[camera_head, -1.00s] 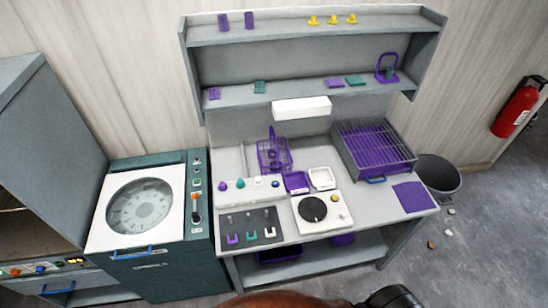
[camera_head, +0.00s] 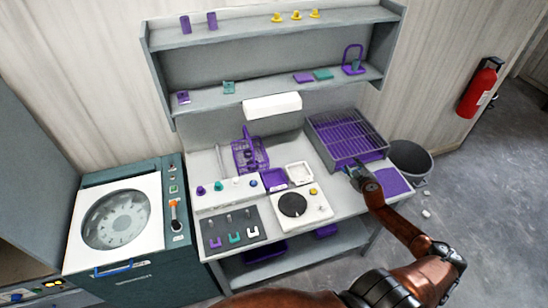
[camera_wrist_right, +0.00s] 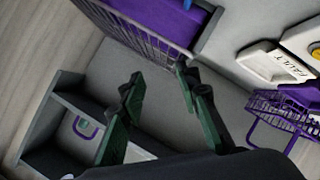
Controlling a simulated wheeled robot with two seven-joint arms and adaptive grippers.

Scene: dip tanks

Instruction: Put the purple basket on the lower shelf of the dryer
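The purple wire basket (camera_head: 250,153) with an upright handle stands at the back of the bench in the head view. It also shows at the right edge of the right wrist view (camera_wrist_right: 287,110). My right gripper (camera_head: 360,175) is at the front of the wire-topped tray, well right of the basket. In the wrist view its green fingers (camera_wrist_right: 158,88) are spread with nothing between them. My left gripper is out of view. A grey cabinet (camera_head: 35,175) at the far left, perhaps the dryer, shows only partly; its shelves cannot be made out.
The wire-topped tray (camera_head: 318,123) stands at the bench's right, with a purple mat (camera_head: 391,183) before it. A teal machine with a round window (camera_head: 125,262) stands left of the bench. A bin (camera_head: 410,158) stands right. Small purple trays and a round-plate device (camera_head: 318,212) crowd the middle.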

